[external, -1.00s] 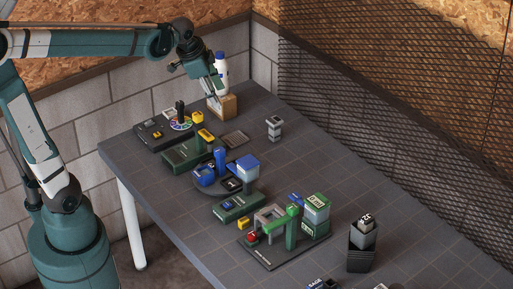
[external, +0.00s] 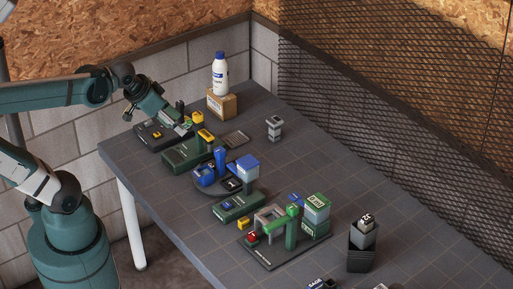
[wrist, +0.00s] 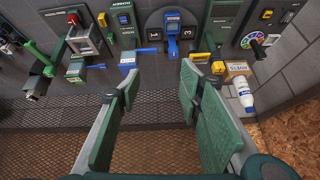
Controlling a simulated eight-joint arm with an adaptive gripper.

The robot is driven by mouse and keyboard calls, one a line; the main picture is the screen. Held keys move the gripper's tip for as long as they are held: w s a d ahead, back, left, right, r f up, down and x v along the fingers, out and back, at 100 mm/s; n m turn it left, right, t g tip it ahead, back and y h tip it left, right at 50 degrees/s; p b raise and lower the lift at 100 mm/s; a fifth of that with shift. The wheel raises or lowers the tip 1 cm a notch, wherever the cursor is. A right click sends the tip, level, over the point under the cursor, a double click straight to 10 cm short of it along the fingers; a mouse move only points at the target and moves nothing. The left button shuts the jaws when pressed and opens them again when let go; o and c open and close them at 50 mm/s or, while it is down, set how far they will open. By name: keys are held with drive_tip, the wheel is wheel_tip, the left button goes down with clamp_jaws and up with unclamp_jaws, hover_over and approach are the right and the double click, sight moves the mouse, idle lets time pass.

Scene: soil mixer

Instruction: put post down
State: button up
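No separate post is clearly marked out, and I cannot tell which upright part is the post. A dark upright piece (external: 180,107) stands on the black base (external: 150,135) with a coloured wheel, at the table's back left. A blue upright (external: 220,160) stands on the round-based station, and a green upright (external: 291,232) on the front station. My gripper (external: 186,121) is over the black base in the external view. In the wrist view my gripper (wrist: 160,70) has its two green-padded fingers well apart, with nothing between them.
A white bottle (external: 220,75) stands on a cardboard box (external: 222,104) at the back. A small grey block (external: 274,128) and a dark holder (external: 361,256) stand to the right. The right part of the grey table (external: 335,165) is mostly clear. Mesh (external: 400,110) borders it.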

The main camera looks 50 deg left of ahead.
drive_tip(key=shift+s+d+f+n, duration=0.1)
drive_tip(key=shift+s+f+n, duration=0.25)
drive_tip(key=shift+s, duration=0.3)
drive_tip(key=shift+s+d+f+n, duration=0.15)
drive_tip(key=shift+s+f, duration=0.25)
drive_tip(key=shift+s, duration=0.2)
drive_tip(key=shift+a, duration=0.1)
idle(0.4)
